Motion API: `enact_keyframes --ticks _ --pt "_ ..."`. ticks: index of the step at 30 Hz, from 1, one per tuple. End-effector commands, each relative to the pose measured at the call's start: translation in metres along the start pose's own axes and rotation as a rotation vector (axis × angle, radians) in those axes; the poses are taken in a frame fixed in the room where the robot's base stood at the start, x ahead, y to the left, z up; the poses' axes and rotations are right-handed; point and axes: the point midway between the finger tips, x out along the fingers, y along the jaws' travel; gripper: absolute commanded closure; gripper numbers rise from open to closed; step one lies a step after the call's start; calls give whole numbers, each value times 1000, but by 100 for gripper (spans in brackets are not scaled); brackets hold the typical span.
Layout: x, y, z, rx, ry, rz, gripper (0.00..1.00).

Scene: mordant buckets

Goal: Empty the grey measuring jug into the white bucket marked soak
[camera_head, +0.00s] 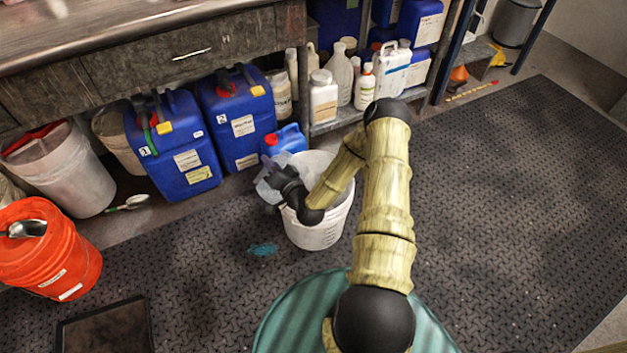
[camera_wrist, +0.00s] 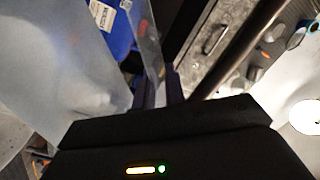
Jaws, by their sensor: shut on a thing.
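The white bucket (camera_head: 318,232) stands on the dark mat, with faint marks on its side; I cannot read the word soak. My gripper (camera_head: 279,184) is at the bucket's upper left rim, shut on the grey measuring jug (camera_head: 267,191). The jug is translucent and mostly hidden behind the gripper in the head view. In the wrist view the jug (camera_wrist: 65,75) fills the left side, with my fingers (camera_wrist: 160,92) at its edge. The picture looks turned there, and I cannot tell the jug's exact tilt or its contents.
Blue canisters (camera_head: 172,145) and a small blue jug (camera_head: 285,139) stand behind the bucket. An orange bucket (camera_head: 45,250) with a scoop and a white bin (camera_head: 62,170) are at left. The mat at right is clear.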

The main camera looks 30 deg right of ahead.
Motion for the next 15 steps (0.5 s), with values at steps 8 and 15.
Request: enact_keyframes --ticks 8,15 --pt "0 1 -2 16 3 -3 100" --pt "0 4 -4 28 8 1 100"
